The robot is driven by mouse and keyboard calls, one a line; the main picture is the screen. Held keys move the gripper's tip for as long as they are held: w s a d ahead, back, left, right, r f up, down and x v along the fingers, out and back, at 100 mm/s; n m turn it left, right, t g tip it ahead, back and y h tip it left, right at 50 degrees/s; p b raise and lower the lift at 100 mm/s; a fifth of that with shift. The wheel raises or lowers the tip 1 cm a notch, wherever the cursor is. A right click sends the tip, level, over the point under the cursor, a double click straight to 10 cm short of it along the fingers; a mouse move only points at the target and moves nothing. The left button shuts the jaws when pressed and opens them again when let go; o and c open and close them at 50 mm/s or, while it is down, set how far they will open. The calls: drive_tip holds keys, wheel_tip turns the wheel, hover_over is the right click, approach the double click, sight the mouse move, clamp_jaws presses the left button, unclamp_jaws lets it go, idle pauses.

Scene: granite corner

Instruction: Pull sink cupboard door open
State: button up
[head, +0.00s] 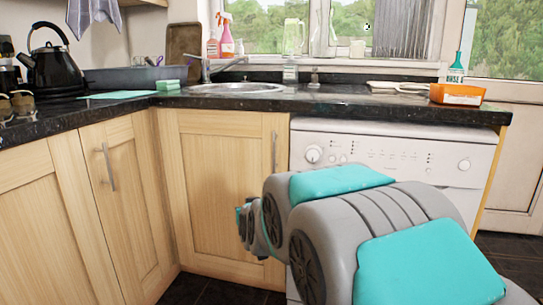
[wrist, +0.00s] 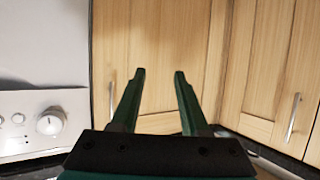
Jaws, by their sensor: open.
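The sink cupboard door (head: 210,200) is light wood and shut, below the round sink (head: 238,88). Its upright metal bar handle (head: 274,152) is at the door's right edge, beside the white appliance. In the wrist view, which looks upside down, the door (wrist: 160,40) faces my gripper (wrist: 159,73). The two dark green fingers are open with nothing between them. The handle (wrist: 111,97) shows just left of the left finger, outside the gap; whether they touch I cannot tell. In the head view my arm hides the fingers and the door's lower right part.
A white front-loading appliance (head: 400,155) stands right of the door. Another cupboard door (head: 125,200) with its own handle (head: 107,167) is at the left. The dark worktop (head: 340,103) overhangs, with an orange tub (head: 457,94) on it. Dark floor lies below.

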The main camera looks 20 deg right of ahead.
drive_tip(key=w+d+r+m+t+h+b, duration=0.1)
drive_tip(key=w+d+r+t+h+b, duration=0.25)
drive_tip(key=w+d, duration=0.3)
drive_tip(key=m+t+h, duration=0.2)
drive_tip(key=t+h, duration=0.2)
approach(273, 146)
drive_tip(key=x, duration=0.3)
drive_tip(key=shift+b+x, duration=0.7)
drive_tip(key=shift+x, duration=3.05)
drive_tip(key=shift+d+f, duration=0.1)
drive_tip(key=shift+f, duration=0.05)
drive_tip(key=shift+c, duration=0.2)
clamp_jaws()
